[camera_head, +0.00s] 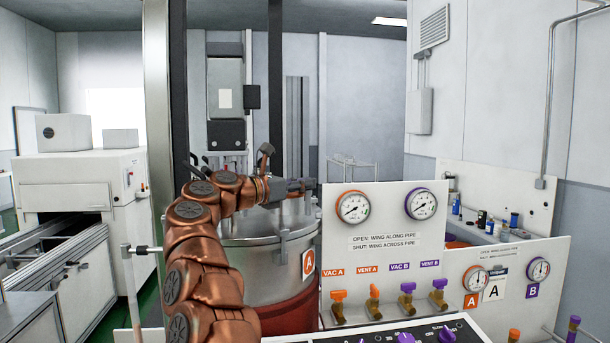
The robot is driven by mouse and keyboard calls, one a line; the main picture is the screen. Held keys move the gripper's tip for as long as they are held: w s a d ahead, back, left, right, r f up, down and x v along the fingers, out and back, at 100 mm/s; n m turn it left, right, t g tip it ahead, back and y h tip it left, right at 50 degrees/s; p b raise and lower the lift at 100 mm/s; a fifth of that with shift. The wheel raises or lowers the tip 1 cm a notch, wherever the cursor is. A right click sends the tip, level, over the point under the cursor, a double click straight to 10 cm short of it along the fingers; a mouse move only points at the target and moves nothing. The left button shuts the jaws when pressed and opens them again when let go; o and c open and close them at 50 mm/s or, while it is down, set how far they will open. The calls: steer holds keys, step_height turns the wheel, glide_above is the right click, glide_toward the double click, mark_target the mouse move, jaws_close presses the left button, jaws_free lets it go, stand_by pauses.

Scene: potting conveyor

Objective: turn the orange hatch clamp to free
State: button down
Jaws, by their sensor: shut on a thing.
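The steel vessel (260,262) with an orange A label (308,264) stands in the middle, its round lid on top and a red-brown lower body. A grey metal bracket (284,243) sits on its front rim. My gripper (303,186) is at the end of my copper-coloured arm, above the right side of the lid, pointing right. It is shut on the hatch clamp, which is mostly hidden by the fingers and the white panel edge. The clamp's angle cannot be made out.
A white gauge panel (385,250) stands close to the right of my gripper, with orange and purple valves (374,301) below. A second panel (512,262) is further right. A dark upright post (275,90) rises behind the vessel. A white machine (85,190) with a conveyor stands left.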

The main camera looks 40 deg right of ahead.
steer(key=shift+w+r+m+g+p, duration=0.1)
steer(key=shift+r+m+g+p, duration=0.35)
steer(key=shift+p, duration=0.4)
steer(key=p, duration=0.1)
steer(key=g+p, duration=0.1)
steer(key=shift+f+m+g+p, duration=0.2)
steer(key=shift+m+g+p, duration=0.05)
steer(key=shift+p, duration=0.05)
steer(key=shift+m+g+p, duration=0.4)
steer(key=shift+g+p, duration=0.1)
steer(key=shift+p, duration=0.4)
steer(key=shift+f+g+p, duration=0.3)
steer(key=shift+p, duration=0.2)
steer(key=c, duration=1.2)
jaws_free()
steer(key=shift+f+n+t+b, duration=0.2)
steer(key=shift+n+t+b, duration=0.7)
steer(key=shift+b, duration=1.85)
steer(key=n+t+b, duration=0.1)
steer(key=t+b, duration=0.2)
steer(key=b, duration=0.2)
steer(key=shift+r+t, duration=0.1)
steer(key=shift+t, duration=0.3)
